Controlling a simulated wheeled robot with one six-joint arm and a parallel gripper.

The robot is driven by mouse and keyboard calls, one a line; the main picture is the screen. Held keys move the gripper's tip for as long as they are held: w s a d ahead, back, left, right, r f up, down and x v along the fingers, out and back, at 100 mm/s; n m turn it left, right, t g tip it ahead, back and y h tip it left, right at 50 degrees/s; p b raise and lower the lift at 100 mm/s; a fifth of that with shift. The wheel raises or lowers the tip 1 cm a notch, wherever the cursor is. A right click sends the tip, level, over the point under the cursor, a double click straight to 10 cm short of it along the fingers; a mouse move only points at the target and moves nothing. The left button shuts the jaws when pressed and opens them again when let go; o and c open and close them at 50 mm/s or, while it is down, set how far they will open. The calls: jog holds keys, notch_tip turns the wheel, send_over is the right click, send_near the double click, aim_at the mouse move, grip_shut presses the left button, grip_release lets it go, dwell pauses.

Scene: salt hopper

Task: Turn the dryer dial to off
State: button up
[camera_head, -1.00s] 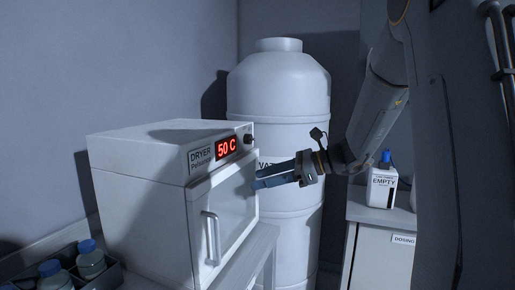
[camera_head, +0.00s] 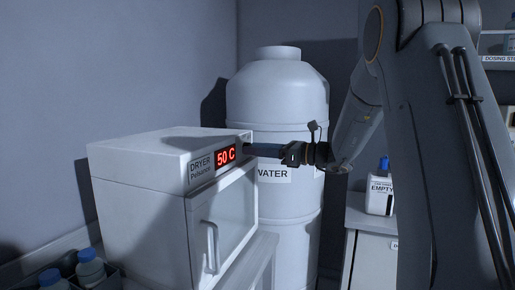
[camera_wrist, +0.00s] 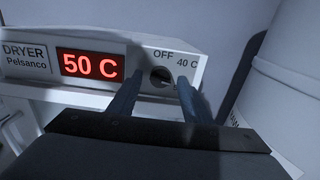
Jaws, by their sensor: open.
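The white dryer (camera_head: 140,185) stands at the left in the head view, with a red display (camera_head: 225,155) reading 50 C. In the wrist view the dark round dial (camera_wrist: 160,76) sits right of the display (camera_wrist: 91,65), below the printed OFF and left of 40 C. Its pointer direction is too dark to tell. My gripper (camera_wrist: 157,88) is open, with one blue-grey finger on each side of the dial. I cannot tell whether the fingers touch it. In the head view my gripper (camera_head: 250,150) is at the panel's right end and hides the dial.
A large white WATER tank (camera_head: 277,100) stands behind the dryer and my gripper. A white bottle marked EMPTY (camera_head: 380,195) with a blue cap stands on a cabinet at the right. Blue-capped bottles (camera_head: 90,268) sit in a dark tray at the lower left.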

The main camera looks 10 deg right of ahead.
jog(key=shift+a, duration=0.1)
jog(key=shift+c, duration=0.3)
jog(key=c, duration=1)
jog(key=shift+f+n+b, duration=0.1)
jog(key=shift+n+b, duration=0.2)
jog(key=shift+b, duration=0.15)
jog(key=n+b, duration=1.9)
jog(key=b, duration=0.9)
jog(key=shift+w, duration=0.1)
jog(key=shift+n, duration=0.3)
